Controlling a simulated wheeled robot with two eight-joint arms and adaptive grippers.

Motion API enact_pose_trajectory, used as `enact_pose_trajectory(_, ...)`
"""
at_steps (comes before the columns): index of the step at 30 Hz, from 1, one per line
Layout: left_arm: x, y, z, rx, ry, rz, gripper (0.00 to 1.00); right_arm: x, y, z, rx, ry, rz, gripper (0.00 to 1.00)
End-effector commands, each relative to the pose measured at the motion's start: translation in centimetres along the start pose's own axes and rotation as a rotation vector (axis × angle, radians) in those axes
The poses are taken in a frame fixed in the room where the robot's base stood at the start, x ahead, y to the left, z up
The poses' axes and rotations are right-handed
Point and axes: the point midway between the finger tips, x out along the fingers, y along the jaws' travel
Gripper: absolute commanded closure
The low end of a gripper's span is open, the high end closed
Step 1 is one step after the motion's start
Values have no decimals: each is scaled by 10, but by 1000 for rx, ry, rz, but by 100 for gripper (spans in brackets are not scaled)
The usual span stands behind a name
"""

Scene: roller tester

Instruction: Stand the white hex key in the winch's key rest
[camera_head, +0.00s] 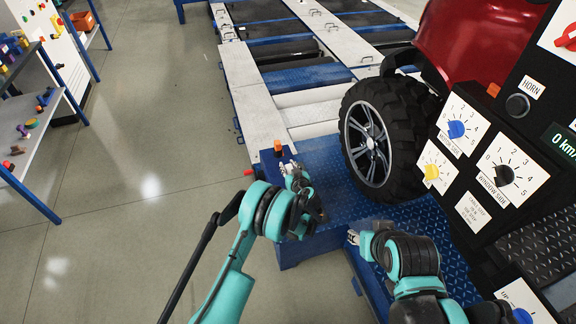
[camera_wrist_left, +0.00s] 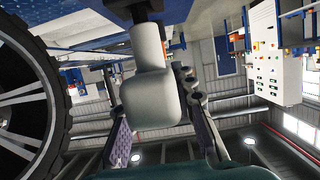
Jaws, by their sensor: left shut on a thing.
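My left gripper (camera_head: 290,172) is at the blue winch housing (camera_head: 290,252) beside the tester's front corner. In the left wrist view, the left gripper's fingers (camera_wrist_left: 155,125) are shut on the white hex key (camera_wrist_left: 150,95), a thick white piece whose far end meets a dark part (camera_wrist_left: 135,10). I cannot tell whether the key is seated in that part. In the head view the gripper mostly hides the key, and I cannot make out the key rest. My right gripper (camera_head: 353,238) is low over the blue tread plate; its finger opening is unclear.
A car wheel (camera_head: 370,140) stands close right of the left gripper. A control panel (camera_head: 490,160) with coloured knobs fills the right side. An orange knob (camera_head: 277,147) tops the winch's post. Open floor (camera_head: 140,150) lies left; a shelf (camera_head: 40,130) stands beyond.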

Motion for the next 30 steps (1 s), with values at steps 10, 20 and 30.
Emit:
enact_pose_trajectory(10,2,0,6,0,0,0,50,0,0,0,0,0,0,60)
enact_pose_trajectory(20,0,0,6,0,0,0,50,0,0,0,0,0,0,60)
enact_pose_trajectory(30,-62,1,6,1,0,3,50,0,0,0,0,0,0,60)
